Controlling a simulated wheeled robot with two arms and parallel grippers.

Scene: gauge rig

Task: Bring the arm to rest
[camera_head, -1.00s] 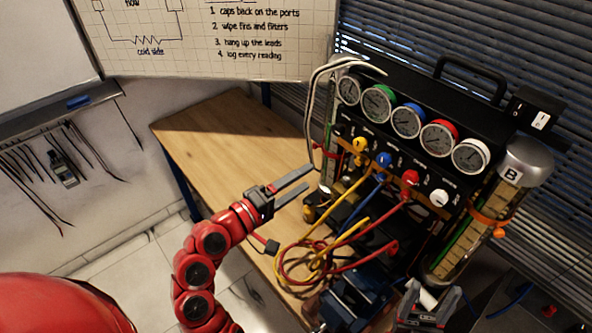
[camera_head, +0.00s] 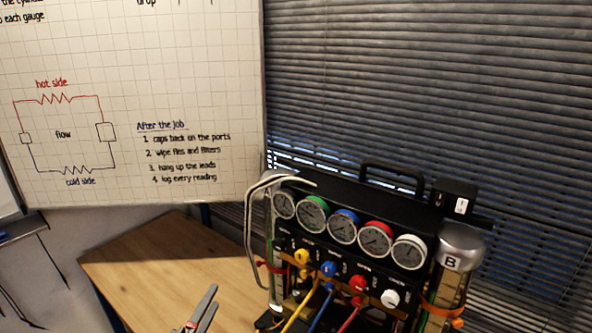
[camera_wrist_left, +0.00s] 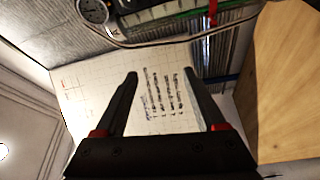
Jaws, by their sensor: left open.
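My left gripper (camera_head: 212,297) shows only as two grey fingers at the bottom edge of the head view, over the wooden bench; the rest of the arm is out of that view. In the left wrist view my left gripper (camera_wrist_left: 161,75) is open, with nothing between its fingers. The written board (camera_wrist_left: 80,98) lies beyond them. The gripper is left of the gauge rig (camera_head: 330,205) and apart from it. My right gripper is in neither current view.
The gauge rig has several dials and yellow, blue and red leads. A silver cylinder marked B (camera_head: 461,240) stands at its right. The wooden bench (camera_head: 150,262) is bare left of the rig. A whiteboard (camera_head: 215,90) and blinds (camera_head: 430,90) stand behind.

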